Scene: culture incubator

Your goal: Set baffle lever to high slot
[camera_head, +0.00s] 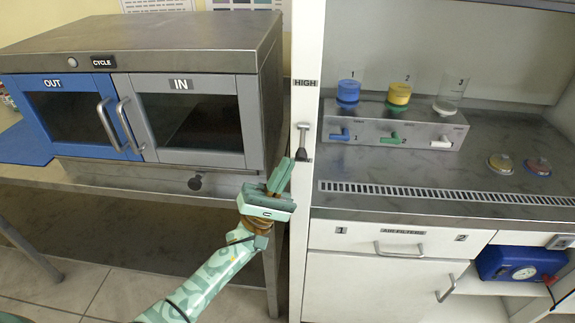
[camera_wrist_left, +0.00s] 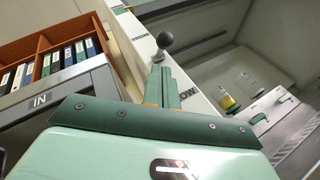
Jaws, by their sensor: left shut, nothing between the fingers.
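The baffle lever (camera_head: 303,138) is on the narrow white post between the incubator and the hood, its dark knob hanging at the lower end. A HIGH label (camera_head: 305,83) is above it on the post. My left gripper (camera_head: 280,174) is shut and empty, just below and left of the knob in the head view. Whether it touches the knob I cannot tell. My right gripper is not in view.
The incubator (camera_head: 150,55) with blue OUT and grey IN doors stands left of the post. In the hood to the right, a metal valve block (camera_head: 370,125) carries coloured cups and taps. White drawers (camera_head: 400,240) are below the bench.

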